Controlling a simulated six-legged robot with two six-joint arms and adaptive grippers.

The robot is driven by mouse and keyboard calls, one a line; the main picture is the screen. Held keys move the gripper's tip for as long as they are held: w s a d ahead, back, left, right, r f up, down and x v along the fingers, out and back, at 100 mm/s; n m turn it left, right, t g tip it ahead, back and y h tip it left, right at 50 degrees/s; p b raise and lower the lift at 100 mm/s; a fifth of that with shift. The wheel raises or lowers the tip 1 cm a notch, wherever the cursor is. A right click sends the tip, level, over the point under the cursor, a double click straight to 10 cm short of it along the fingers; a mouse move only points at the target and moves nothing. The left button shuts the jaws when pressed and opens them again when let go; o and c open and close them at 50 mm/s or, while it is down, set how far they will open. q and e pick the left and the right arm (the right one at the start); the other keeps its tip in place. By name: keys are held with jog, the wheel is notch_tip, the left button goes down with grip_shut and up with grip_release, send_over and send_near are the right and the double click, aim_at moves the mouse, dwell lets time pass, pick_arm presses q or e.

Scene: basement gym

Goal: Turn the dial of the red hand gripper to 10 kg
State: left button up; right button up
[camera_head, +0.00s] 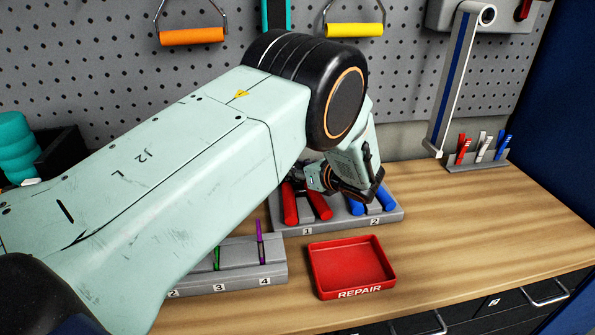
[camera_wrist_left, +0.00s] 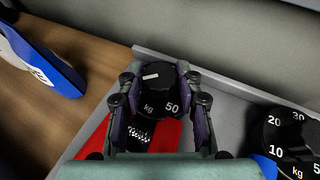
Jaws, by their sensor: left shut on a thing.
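The red hand gripper (camera_head: 290,203) sits in slot 1 of a grey holder (camera_head: 300,226), its two red handles toward me. Its black dial (camera_wrist_left: 157,92) shows in the left wrist view, with a short white mark near its upper left, and "kg" and "50" at its lower edge. The other dial figures are hidden. My left gripper (camera_wrist_left: 158,80) has its fingers on both sides of the dial and is shut on it. In the head view the left gripper (camera_head: 320,178) is partly hidden behind its own wrist. My right gripper is not in view.
A blue hand gripper (camera_head: 385,199) sits in slot 2, its dial (camera_wrist_left: 290,140) close by on the right. A red REPAIR tray (camera_head: 350,292) stands empty in front. Another numbered holder (camera_head: 240,275) is left of it.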

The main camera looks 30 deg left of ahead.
pick_arm(q)
jog(key=shift+r, duration=0.1)
jog(key=o, duration=1.2)
notch_tip(320, 180, up, 9)
jog(key=shift+r, duration=0.45)
